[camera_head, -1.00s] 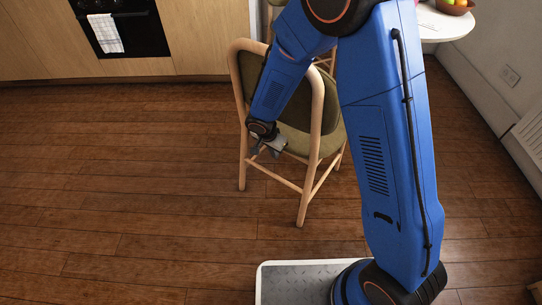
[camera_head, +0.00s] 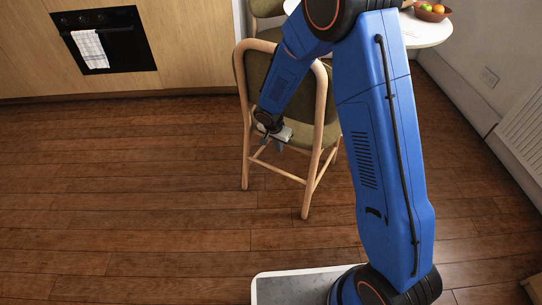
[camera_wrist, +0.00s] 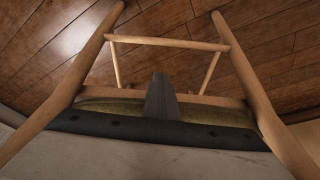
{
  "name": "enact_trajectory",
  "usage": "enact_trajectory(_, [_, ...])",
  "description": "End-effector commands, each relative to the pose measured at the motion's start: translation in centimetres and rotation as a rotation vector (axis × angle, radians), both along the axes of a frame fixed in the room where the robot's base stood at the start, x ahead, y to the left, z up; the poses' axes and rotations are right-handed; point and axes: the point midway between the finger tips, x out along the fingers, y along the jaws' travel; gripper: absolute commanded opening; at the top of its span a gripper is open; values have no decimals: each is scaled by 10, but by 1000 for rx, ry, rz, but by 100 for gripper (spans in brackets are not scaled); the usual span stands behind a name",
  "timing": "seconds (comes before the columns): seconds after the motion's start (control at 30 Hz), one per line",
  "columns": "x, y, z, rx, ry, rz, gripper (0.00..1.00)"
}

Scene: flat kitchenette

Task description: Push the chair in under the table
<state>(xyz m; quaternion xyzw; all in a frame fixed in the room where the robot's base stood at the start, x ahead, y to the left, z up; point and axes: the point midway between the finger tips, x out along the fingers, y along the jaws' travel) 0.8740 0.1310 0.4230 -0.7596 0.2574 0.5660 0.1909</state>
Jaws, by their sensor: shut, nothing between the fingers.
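The wooden chair (camera_head: 320,115) with olive-green padding stands upright on the floor, its back towards me. My gripper (camera_head: 269,142) is shut and empty, low at the chair's back, between its two rear posts and near seat height. In the wrist view the shut fingers (camera_wrist: 160,92) overlap the rear edge of the seat (camera_wrist: 215,114); whether they touch is hard to tell. The white round table (camera_head: 426,30) stands beyond the chair to the right, partly hidden by my arm.
A second green chair (camera_head: 265,8) stands behind the first, by the table. A fruit bowl (camera_head: 431,14) is on the table. Cabinets with an oven (camera_head: 108,42) line the back left. A wall with a radiator (camera_head: 524,130) is at the right. The floor at left is clear.

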Motion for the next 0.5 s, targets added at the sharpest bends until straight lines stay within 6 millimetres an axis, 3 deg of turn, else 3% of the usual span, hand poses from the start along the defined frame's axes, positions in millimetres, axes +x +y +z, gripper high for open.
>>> enact_trajectory(0.3, [66,-50,2,1,-5,-5,0])
enact_trajectory(0.5, [94,-71,2,1,-5,-2,0])
